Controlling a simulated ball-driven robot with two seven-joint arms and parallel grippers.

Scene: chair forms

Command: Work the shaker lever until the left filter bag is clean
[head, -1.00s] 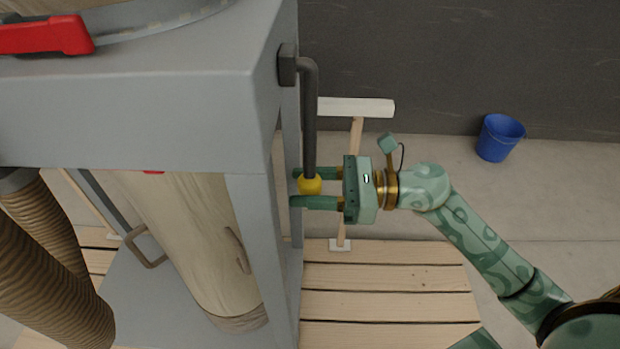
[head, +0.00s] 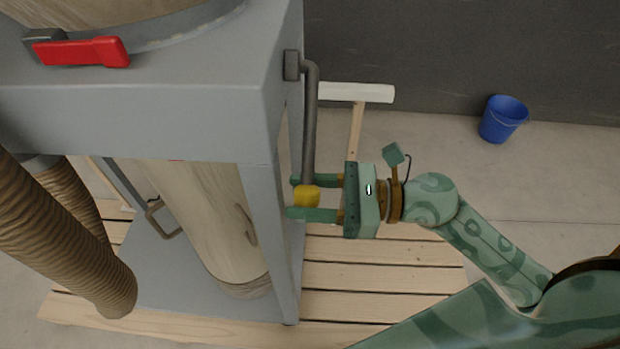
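The shaker lever (head: 310,125) is a dark bent rod hanging from a bracket on the right side of the grey machine frame (head: 140,115). Its lower end carries a yellow knob (head: 307,196). My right gripper (head: 300,198) reaches in from the right with its two green fingers on either side of the knob. I cannot tell whether the fingers press on it. A pale filter bag (head: 210,225) hangs inside the frame, with a dark crease on its side. Another bag's lower part (head: 110,20) shows above the frame. My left gripper is out of view.
Brown ribbed hoses (head: 60,235) hang at the left. A red clamp handle (head: 85,51) sits on the machine top. A wooden pallet (head: 380,277) lies below. A blue bucket (head: 503,119) stands on open floor at the right.

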